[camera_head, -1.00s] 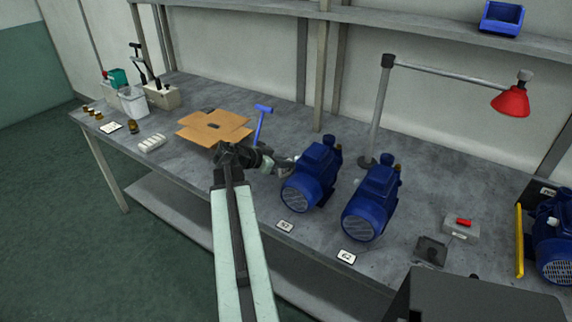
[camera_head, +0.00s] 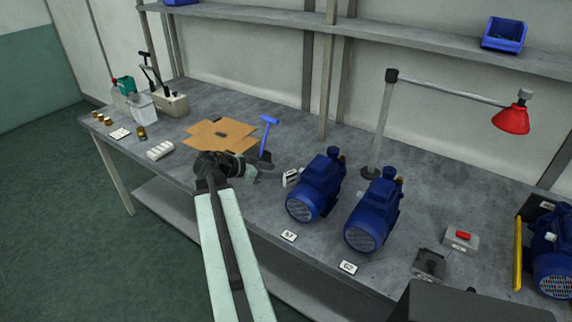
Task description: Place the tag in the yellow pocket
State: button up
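Small white tags with dark marks lie on the bench: one (camera_head: 289,235) before the left blue pump, one (camera_head: 348,267) before the right blue pump, and one (camera_head: 119,133) at the far left. Which one the task means cannot be told. A yellow upright piece (camera_head: 518,254) stands at the right, beside another blue pump; whether it is the yellow pocket is unclear. My gripper (camera_head: 254,174) is over the bench, left of the left pump and in front of the blue T-shaped tool. Its fingers are too small and partly hidden to show whether they hold anything.
A small white block (camera_head: 290,178) stands close beside the left blue pump (camera_head: 316,187). The right blue pump (camera_head: 373,212), a red lamp (camera_head: 511,119) and a red-button box (camera_head: 461,240) are farther right. Flattened cardboard (camera_head: 218,135) lies behind my arm.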

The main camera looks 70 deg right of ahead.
jog(key=v, duration=0.3)
jog(key=shift+w+a+r+p, duration=0.1)
jog(key=shift+p, duration=0.3)
jog(key=w+a+f+n+t+y, duration=0.1)
jog(key=w+a+f+n+t, duration=0.15)
jog(key=w+a+n, duration=0.45)
jog(key=w+a+f+n+t+y, duration=0.2)
jog(key=w+a+f, duration=0.2)
jog(key=w+a, duration=0.65)
jog(key=w+a+f+n+t+y, duration=0.1)
jog(key=w+a+f+n+t, duration=0.15)
jog(key=w+a+n, duration=0.55)
jog(key=w+a+f+n+y, duration=0.1)
jog(key=a+n, duration=0.3)
jog(key=a, duration=1.1)
jog(key=w+a+f+n+y, duration=0.1)
jog(key=a+n+y, duration=0.3)
jog(key=a, duration=1.2)
jog(key=shift+w+f+y, duration=0.3)
jog(key=shift+w+f, duration=0.05)
jog(key=shift+f, duration=0.35)
jog(key=shift+o, duration=0.5)
jog(key=shift+a, duration=0.3)
